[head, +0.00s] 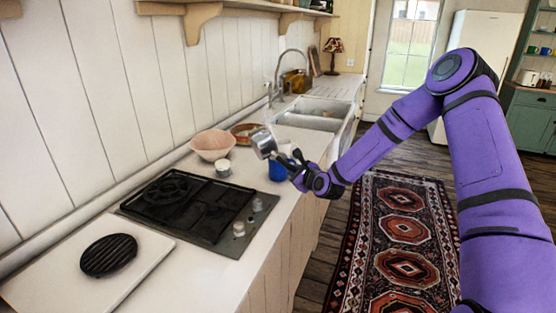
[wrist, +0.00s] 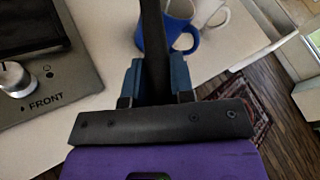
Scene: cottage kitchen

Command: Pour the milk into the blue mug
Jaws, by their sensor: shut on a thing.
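My gripper (head: 296,164) is shut on the dark handle (wrist: 153,50) of a small silver metal pan (head: 263,142). The pan is held above the counter and looks tilted. The blue mug (head: 276,172) stands on the counter just below the pan and gripper. In the wrist view the blue mug (wrist: 176,32) is partly hidden behind the pan's handle, with its own handle toward the right. I see no milk; the inside of the pan is hidden, and I cannot tell whether anything flows from it.
A white mug (wrist: 212,14) stands beside the blue mug. A small white cup (head: 222,169), a pink bowl (head: 212,145) and a brown dish (head: 243,131) are farther left. The black stove (head: 190,208) is nearer, and the sink (head: 310,120) lies beyond.

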